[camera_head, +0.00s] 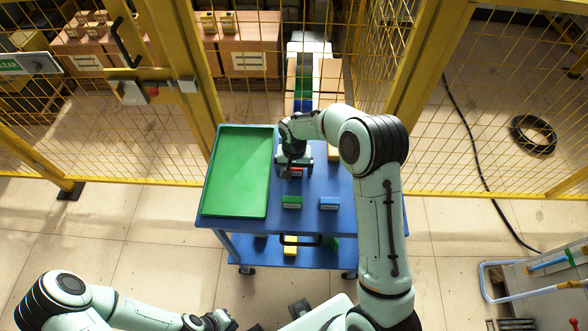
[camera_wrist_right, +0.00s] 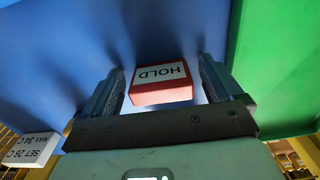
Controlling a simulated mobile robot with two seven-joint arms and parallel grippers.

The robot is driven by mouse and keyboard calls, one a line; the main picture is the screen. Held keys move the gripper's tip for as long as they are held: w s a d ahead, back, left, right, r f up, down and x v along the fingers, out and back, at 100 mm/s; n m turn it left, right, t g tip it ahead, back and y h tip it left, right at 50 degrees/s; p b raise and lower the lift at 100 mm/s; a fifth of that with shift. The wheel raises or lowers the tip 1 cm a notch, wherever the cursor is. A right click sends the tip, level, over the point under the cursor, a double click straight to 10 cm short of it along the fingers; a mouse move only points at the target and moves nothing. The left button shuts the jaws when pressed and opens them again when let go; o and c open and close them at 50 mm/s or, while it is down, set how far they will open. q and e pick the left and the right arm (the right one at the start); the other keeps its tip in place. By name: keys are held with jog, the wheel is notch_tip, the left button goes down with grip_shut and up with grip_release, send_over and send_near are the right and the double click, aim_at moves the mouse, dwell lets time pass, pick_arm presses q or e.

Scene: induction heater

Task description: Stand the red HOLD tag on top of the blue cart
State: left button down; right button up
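The red HOLD tag (camera_head: 297,172) is on the top of the blue cart (camera_head: 312,224), right of the green tray. In the right wrist view the tag (camera_wrist_right: 163,90) shows its white HOLD label and red side. My right gripper (camera_head: 294,166) reaches down over it. In the right wrist view its fingers (camera_wrist_right: 161,75) are apart, one on each side of the tag, with narrow gaps; I see no clear grip. Whether the tag touches the cart top is hard to tell. My left gripper (camera_head: 222,321) is low at the bottom edge, away from the cart, its fingers unclear.
A green tray (camera_head: 238,170) fills the cart's left side. A green tag (camera_head: 291,202) and a blue tag (camera_head: 329,203) stand near its front edge. A white label block (camera_wrist_right: 32,148) shows in the right wrist view. Yellow mesh fencing (camera_head: 320,178) stands behind the cart.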

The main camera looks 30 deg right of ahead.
jog(key=shift+r, duration=0.1)
notch_tip(320, 180, up, 12)
jog(key=shift+p, duration=0.35)
dwell(0.6)
